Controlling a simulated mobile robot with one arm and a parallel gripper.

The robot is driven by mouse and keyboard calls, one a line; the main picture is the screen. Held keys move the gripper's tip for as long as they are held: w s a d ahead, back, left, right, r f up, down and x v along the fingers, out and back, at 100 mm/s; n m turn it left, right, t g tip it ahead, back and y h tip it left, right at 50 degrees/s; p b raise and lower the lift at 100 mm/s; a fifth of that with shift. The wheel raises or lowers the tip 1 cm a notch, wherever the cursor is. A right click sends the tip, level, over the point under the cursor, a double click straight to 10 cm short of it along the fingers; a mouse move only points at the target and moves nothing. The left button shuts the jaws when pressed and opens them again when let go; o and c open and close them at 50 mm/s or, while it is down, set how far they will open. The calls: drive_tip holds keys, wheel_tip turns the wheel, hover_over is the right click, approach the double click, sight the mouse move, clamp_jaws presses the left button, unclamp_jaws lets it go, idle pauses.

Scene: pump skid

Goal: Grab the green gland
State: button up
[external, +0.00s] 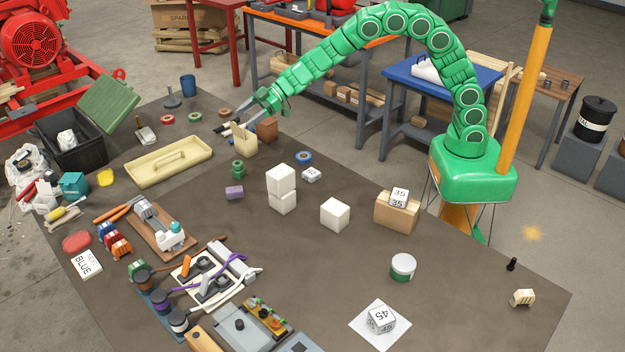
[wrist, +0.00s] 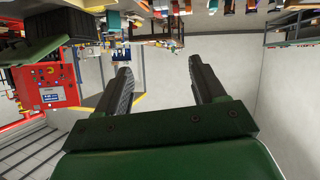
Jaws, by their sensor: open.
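The green gland (external: 238,168) stands on the dark table top in the external view, just left of the stacked white cubes. My gripper (external: 234,121) is above the far part of the table, farther back than the gland and apart from it. Its two fingers are spread, with nothing seen between them. In the wrist view my gripper (wrist: 161,78) also shows open and empty. I cannot make out the gland in the wrist view.
A cream holder (external: 243,141) and a brown block (external: 266,129) stand close to my gripper. A cream tray (external: 168,163) lies left.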

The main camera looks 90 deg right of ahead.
drive_tip(key=d+m, duration=0.1)
drive_tip(key=d, duration=0.3)
approach(238, 163)
drive_tip(key=shift+w+a+f+m, duration=0.2)
drive_tip(key=shift+w+a+f, duration=0.15)
drive_tip(key=shift+w, duration=0.25)
drive_tip(key=shift+w+a+f+m, duration=0.2)
drive_tip(key=shift+w+a+f, duration=0.15)
drive_tip(key=shift+w, duration=0.25)
drive_tip(key=shift+x, duration=3.95)
drive_tip(key=shift+d, duration=0.1)
drive_tip(key=c, duration=1.1)
